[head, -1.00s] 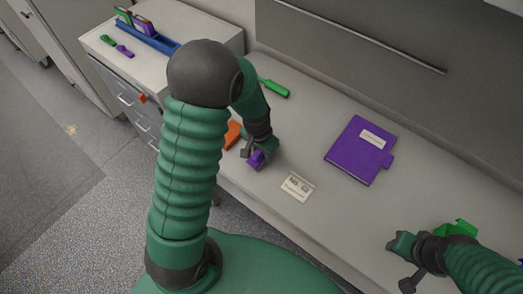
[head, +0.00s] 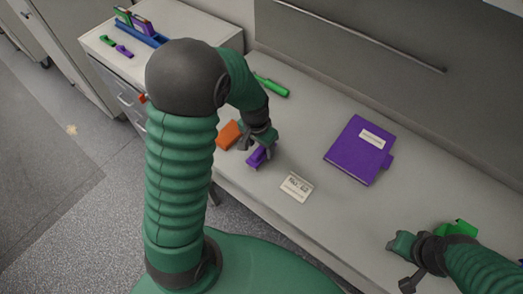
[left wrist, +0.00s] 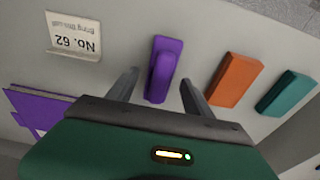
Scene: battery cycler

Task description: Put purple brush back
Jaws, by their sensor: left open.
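The purple brush (left wrist: 162,70) lies on the bench top and shows between the two fingers of my left gripper (left wrist: 155,86) in the left wrist view. The fingers are open, with a gap on each side of the brush. In the head view the purple brush (head: 261,155) shows just below my left gripper (head: 258,141), which partly covers it. Whether the fingers reach down around it is not clear. My right gripper (head: 402,264) is over the bench at the lower right; its fingers are hard to make out.
An orange block (left wrist: 235,80) and a teal block (left wrist: 286,93) lie beside the brush. A "No. 62" card (head: 296,186), a purple binder (head: 355,148) and a green tool (head: 273,87) are on the bench. A blue rack (head: 140,28) stands on the drawer cabinet (head: 190,22).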

